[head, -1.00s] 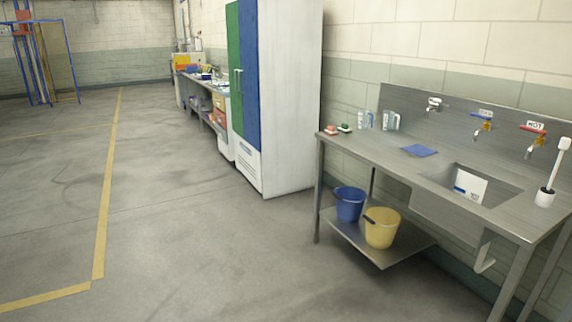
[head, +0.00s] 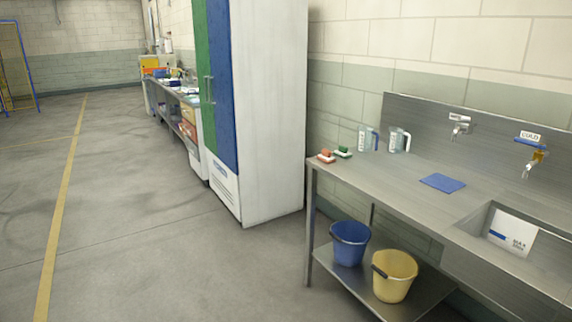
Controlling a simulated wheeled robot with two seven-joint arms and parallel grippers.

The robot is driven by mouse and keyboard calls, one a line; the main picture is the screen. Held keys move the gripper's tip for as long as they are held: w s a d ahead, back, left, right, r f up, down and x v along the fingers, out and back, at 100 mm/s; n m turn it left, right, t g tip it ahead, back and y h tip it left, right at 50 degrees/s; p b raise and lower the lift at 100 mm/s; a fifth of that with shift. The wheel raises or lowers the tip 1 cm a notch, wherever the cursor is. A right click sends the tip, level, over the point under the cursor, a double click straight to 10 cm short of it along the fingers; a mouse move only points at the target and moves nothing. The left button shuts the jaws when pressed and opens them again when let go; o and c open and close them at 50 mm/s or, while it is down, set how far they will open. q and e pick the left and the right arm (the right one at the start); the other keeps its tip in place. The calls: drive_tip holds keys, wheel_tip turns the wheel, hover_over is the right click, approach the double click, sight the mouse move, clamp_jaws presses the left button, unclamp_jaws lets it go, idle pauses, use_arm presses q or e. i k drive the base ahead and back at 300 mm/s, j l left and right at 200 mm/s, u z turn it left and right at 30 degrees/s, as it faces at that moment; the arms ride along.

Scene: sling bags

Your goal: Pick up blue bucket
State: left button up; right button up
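The blue bucket (head: 348,245) stands upright on the low shelf (head: 343,278) under the steel sink table, near its left end. It has a dark rim and handle. A yellow bucket (head: 395,278) stands just in front and to the right of it, with a dark handle grip on its rim. Neither of my grippers shows in the head view.
The steel sink table (head: 400,185) carries two clear jugs, sponges and a blue cloth (head: 442,183). Its front left leg (head: 309,230) stands beside the shelf. A tall cabinet (head: 262,110) is at the left. The floor (head: 150,235) in front is clear.

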sight(346, 254)
drive_tip(key=i+j+z, duration=0.1)
drive_tip(key=i+z, duration=0.3)
drive_tip(key=i+j+z, duration=0.3)
drive_tip(key=i+z, duration=0.15)
drive_tip(key=i+j+z, duration=0.7)
drive_tip(key=j+z, duration=0.15)
drive_tip(key=i+j+z, duration=0.2)
drive_tip(key=j+z, duration=0.2)
drive_tip(key=j, duration=0.2)
drive_tip(key=i+j+z, duration=0.15)
drive_tip(key=j+z, duration=0.3)
drive_tip(key=j, duration=0.2)
